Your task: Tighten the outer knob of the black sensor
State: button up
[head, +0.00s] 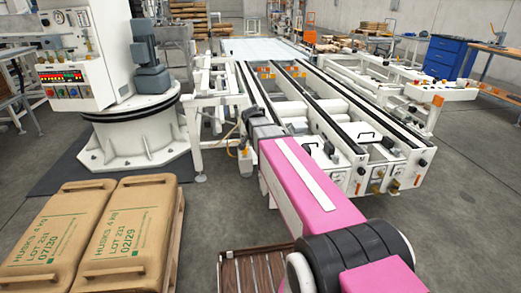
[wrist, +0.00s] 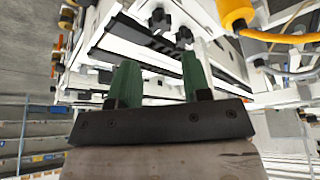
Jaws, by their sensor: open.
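Two black lobed knobs (wrist: 158,19) show at the top centre of the wrist view, one a little lower and to the right (wrist: 184,37). I cannot tell which is the outer one, and the sensor body is not clear. My gripper (wrist: 158,70) is open, with its two green fingers spread apart and nothing between them. The knobs appear beyond the fingertips, and I see no contact. In the head view my pink arm reaches to the near left corner of the conveyor, and the knobs cannot be made out there.
The white conveyor frame (head: 345,175) fills the middle. In the wrist view, an orange-yellow fitting (wrist: 238,14) and yellow cable (wrist: 282,37) are at upper right. A white column machine (head: 135,140) stands left. Grey floor is clear at right.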

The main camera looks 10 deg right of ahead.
jog(key=shift+v, duration=1.3)
jog(key=shift+f, duration=0.1)
jog(key=s+d+f+n+g+y, duration=0.1)
jog(key=s+f+n, duration=0.2)
jog(key=s+f, duration=0.4)
jog(key=s+d+f+n+g+y, duration=0.1)
jog(key=s+f+n, duration=0.3)
jog(key=s, duration=1)
notch_tip(320, 180, down, 4)
jog(key=shift+s+d+r+g+y, duration=0.1)
jog(key=shift+s+d+g+y, duration=0.25)
jog(key=shift+g, duration=0.45)
